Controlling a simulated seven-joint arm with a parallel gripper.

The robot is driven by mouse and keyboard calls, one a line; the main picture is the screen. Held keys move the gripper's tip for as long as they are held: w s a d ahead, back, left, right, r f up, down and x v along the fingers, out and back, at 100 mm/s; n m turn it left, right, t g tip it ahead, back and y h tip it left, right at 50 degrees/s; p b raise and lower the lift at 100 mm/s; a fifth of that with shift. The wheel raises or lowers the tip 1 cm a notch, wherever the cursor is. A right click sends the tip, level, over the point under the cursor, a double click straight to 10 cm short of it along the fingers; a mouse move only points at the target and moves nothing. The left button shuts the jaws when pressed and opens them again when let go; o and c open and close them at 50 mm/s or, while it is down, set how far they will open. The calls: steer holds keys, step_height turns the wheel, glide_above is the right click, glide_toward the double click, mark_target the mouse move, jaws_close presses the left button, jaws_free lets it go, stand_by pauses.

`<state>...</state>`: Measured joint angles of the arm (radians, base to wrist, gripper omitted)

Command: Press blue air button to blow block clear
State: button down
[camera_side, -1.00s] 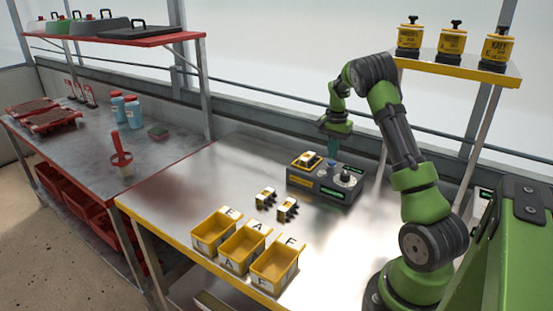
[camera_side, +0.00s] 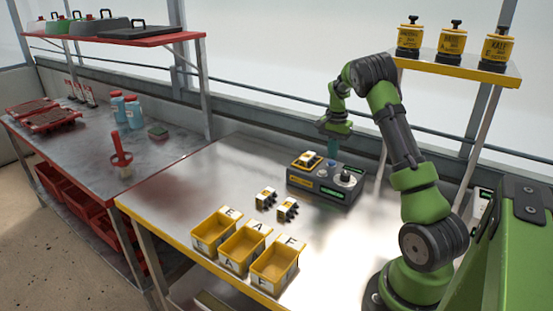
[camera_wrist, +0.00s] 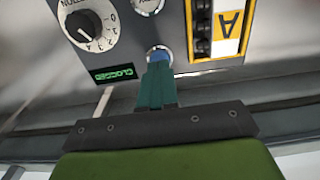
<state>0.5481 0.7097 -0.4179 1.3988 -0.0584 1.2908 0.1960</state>
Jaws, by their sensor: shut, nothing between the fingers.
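The grey control box (camera_side: 325,188) stands at the back of the steel table. Its blue button (camera_wrist: 157,55) is right at the tips of my shut, empty teal fingers (camera_wrist: 156,72) in the wrist view; they look to be touching it, but the fingers hide part of it. In the side view my gripper (camera_side: 332,150) points down at the button from above. A yellow and black block (camera_side: 306,160) sits on the left of the box top; the wrist view shows it marked A (camera_wrist: 228,28). A green display (camera_wrist: 115,73) seems to read CLOGGED.
A dial (camera_wrist: 90,24) and a silver button (camera_wrist: 148,5) are close by on the box. Two yellow-black blocks (camera_side: 277,204) and three yellow bins (camera_side: 242,250) stand at the front left.

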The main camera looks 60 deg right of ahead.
mark_target(332, 168)
steer(key=shift+f, duration=0.95)
steer(key=shift+r, duration=0.1)
step_height(332, 168, up, 8)
stand_by(0.9)
steer(key=a+r+n+t, duration=0.2)
steer(key=a+r+n, duration=0.1)
steer(key=a, duration=0.8)
steer(key=a+r+n+t, duration=0.15)
steer(key=a+n, duration=0.25)
steer(key=a, duration=0.6)
steer(key=s+a+r+n+t+y, duration=0.1)
steer(key=s+a+r+n+t, duration=0.1)
steer(key=s+a, duration=0.3)
steer(key=s+a+r+n+t+y, duration=0.1)
steer(key=s+a+r+n, duration=0.2)
steer(key=a, duration=1)
steer(key=s+n, duration=0.2)
steer(key=shift+s+a+t, duration=0.35)
steer(key=shift+a, duration=0.05)
